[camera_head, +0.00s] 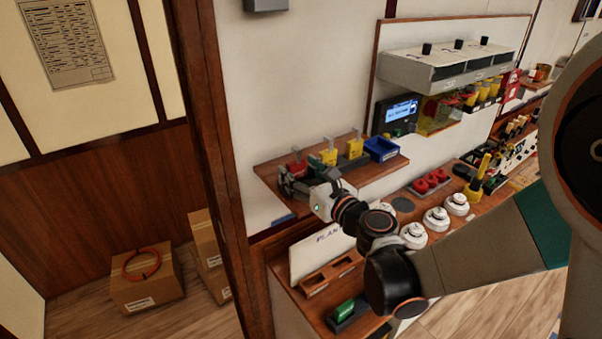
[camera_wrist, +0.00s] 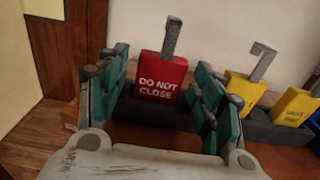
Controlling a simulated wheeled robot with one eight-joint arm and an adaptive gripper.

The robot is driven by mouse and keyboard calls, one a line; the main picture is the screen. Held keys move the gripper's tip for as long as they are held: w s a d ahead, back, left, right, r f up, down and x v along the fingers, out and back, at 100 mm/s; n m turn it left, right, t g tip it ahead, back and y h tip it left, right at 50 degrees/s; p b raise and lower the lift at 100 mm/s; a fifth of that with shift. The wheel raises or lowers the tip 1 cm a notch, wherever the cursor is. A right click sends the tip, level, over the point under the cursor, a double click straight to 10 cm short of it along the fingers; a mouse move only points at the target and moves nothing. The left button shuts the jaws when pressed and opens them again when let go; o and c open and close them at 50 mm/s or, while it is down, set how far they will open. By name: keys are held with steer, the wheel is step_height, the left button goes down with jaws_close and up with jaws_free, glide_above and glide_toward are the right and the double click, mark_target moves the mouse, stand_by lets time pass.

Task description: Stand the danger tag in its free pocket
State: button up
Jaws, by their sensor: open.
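The red danger tag (camera_wrist: 162,77), lettered "DO NOT CLOSE" with a grey hook on top, stands upright in the left part of a dark pocket rack (camera_wrist: 262,128). Its lower edge is hidden in the rack. It also shows in the head view (camera_head: 296,168) at the shelf's left end. My gripper (camera_wrist: 161,86) is open, with one green-padded finger on each side of the red tag. A gap shows on both sides of the tag. In the head view my gripper (camera_head: 299,182) is at the shelf's front left, partly covering the rack.
Two yellow tags (camera_wrist: 244,88) (camera_wrist: 295,106) stand right of the red tag. A blue bin (camera_head: 381,149) sits at the wooden shelf's (camera_head: 372,171) right end. A wooden door post (camera_head: 212,150) is close on the left. Below are a bench with white round devices (camera_head: 436,218) and red parts (camera_head: 431,181).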

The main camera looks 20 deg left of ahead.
steer(key=v, duration=1.2)
steer(key=shift+b, duration=0.3)
